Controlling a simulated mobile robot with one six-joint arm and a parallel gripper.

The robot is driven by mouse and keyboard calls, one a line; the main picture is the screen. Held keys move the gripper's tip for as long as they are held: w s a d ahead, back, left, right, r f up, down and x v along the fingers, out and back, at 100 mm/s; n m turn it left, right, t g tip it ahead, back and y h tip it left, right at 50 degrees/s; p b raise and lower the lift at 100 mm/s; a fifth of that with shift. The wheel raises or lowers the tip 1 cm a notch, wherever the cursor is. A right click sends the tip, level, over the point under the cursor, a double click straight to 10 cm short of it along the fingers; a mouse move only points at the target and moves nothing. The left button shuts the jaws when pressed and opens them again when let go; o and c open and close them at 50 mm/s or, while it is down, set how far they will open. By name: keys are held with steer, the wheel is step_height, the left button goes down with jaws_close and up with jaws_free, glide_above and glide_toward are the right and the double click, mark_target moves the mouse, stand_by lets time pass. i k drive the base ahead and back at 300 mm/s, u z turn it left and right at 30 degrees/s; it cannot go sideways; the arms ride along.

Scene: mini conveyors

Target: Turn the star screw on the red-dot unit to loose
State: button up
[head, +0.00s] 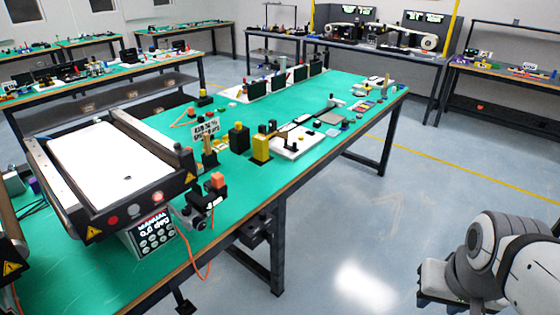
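A mini conveyor (68,216) with a white belt and dark frame stands on the green-topped bench at the left. Its front end has several round buttons or dots, one of them red (158,197). Part of a second conveyor (10,245) shows at the left edge. I cannot tell which is the red-dot unit. A small dark device with a round black part (201,224) sits right of the first conveyor; I cannot make out a star screw. My arm shows at the lower right, away from the bench; I cannot see my gripper's fingers.
A keypad box (152,232) with an orange cable sits at the bench's near edge. Yellow and black blocks, a white board (292,143) and small parts stand further along the bench (238,188). Other benches line the walls. The grey floor (410,200) at right is clear.

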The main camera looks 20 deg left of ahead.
mark_target(187, 211)
steer(key=z, duration=0.95)
steer(key=k, duration=1.45)
steer(key=u, duration=1.45)
steer(key=i, duration=1)
steer(key=u, duration=0.05)
